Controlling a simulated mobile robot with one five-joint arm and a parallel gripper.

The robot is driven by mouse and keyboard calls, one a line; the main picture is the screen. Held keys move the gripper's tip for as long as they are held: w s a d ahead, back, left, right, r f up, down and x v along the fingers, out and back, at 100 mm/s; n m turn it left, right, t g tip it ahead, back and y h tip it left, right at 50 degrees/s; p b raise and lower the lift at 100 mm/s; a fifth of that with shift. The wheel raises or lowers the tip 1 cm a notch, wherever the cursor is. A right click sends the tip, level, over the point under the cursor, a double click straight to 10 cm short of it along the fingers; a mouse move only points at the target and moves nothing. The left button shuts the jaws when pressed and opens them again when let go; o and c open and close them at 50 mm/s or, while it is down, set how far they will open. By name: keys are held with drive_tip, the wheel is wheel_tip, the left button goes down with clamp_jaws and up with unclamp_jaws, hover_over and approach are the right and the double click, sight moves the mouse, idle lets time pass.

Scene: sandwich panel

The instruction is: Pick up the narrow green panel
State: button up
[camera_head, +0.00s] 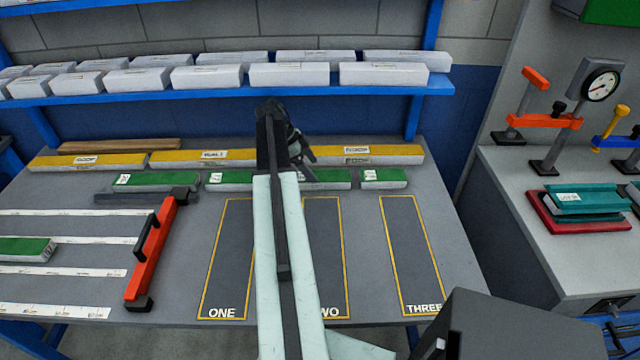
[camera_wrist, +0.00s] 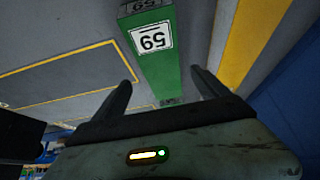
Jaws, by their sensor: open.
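Three green panels lie in a row across the middle of the table: a mid-length one at left (camera_head: 155,181), a long one partly behind my arm (camera_head: 325,179), and a short one at right (camera_head: 384,176). Another short green panel (camera_head: 24,248) lies at the left edge among white strips. I cannot tell for sure which is the narrow one. My gripper (camera_head: 299,147) is over the row. In the wrist view, my gripper (camera_wrist: 160,78) is open, with a green panel labelled 59 (camera_wrist: 160,74) between and beyond its fingers. Nothing is held.
Yellow panels (camera_head: 203,158) lie behind the green row. Yellow-outlined areas marked ONE (camera_head: 226,260), TWO and THREE (camera_head: 412,255) are empty where visible. A blue shelf (camera_head: 200,95) holds white blocks behind.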

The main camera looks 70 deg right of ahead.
sight(320, 176)
drive_tip(key=shift+s+d+f, duration=0.1)
drive_tip(key=shift+s+f, duration=0.15)
drive_tip(key=shift+f, duration=0.25)
drive_tip(key=b+x, duration=0.4)
drive_tip(key=x, duration=0.1)
drive_tip(key=shift+w+d+f+b, duration=0.1)
drive_tip(key=shift+d+f+b, duration=0.05)
drive_tip(key=shift+b, duration=0.2)
drive_tip(key=c, duration=1.5)
